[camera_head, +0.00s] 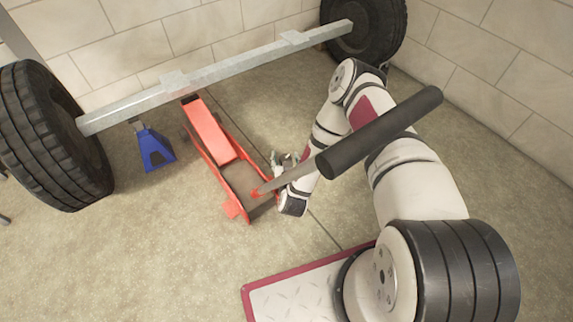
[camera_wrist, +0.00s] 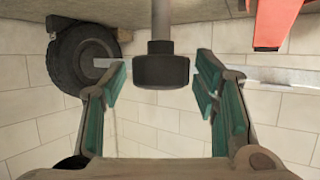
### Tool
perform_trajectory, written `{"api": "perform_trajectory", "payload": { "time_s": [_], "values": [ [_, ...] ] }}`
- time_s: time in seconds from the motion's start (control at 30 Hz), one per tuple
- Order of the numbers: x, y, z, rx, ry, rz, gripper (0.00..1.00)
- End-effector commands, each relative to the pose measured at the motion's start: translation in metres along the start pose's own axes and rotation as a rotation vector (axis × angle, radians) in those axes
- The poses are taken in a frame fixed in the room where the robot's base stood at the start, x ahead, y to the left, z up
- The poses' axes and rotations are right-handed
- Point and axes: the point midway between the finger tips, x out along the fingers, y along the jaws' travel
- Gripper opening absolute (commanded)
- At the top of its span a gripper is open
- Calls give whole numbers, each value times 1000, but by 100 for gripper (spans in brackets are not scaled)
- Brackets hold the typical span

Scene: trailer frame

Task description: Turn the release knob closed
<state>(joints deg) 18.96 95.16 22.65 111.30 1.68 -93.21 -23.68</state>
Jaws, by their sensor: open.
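In the wrist view a dark knob (camera_wrist: 161,70) on a grey shaft (camera_wrist: 161,20) sits centrally in the gap between the fingers of my gripper (camera_wrist: 160,80). The green-padded fingers are spread, with visible space on both sides of the knob. In the head view my gripper (camera_head: 284,159) is beside the rear of the red floor jack (camera_head: 207,132), close to the jack's handle (camera_head: 290,175). The handle rises to a thick black grip (camera_head: 380,133), which hides part of my arm. I cannot make out the knob in the head view.
A grey axle beam (camera_head: 225,70) spans between a left tyre (camera_head: 50,140) and a back right tyre (camera_head: 368,25). A blue jack stand (camera_head: 152,148) stands under the beam. Tiled walls (camera_head: 500,60) close the back and right. Floor at the left front is clear.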

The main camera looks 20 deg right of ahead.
Motion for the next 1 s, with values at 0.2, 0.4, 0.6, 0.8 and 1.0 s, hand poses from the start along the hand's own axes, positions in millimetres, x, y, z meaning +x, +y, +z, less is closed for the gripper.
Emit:
{"api": "perform_trajectory", "payload": {
  "time_s": [0.2, 0.4, 0.6, 0.8, 1.0],
  "values": [
    [-26, -1, 9, -2, -6, -1, 55],
    [-67, -1, 25, -3, -6, -3, 55],
    [-101, 0, 39, -1, -4, -1, 55],
    [-118, 0, 45, -2, -1, 0, 55],
    [-122, 0, 46, -1, -1, 0, 55]
  ]
}}
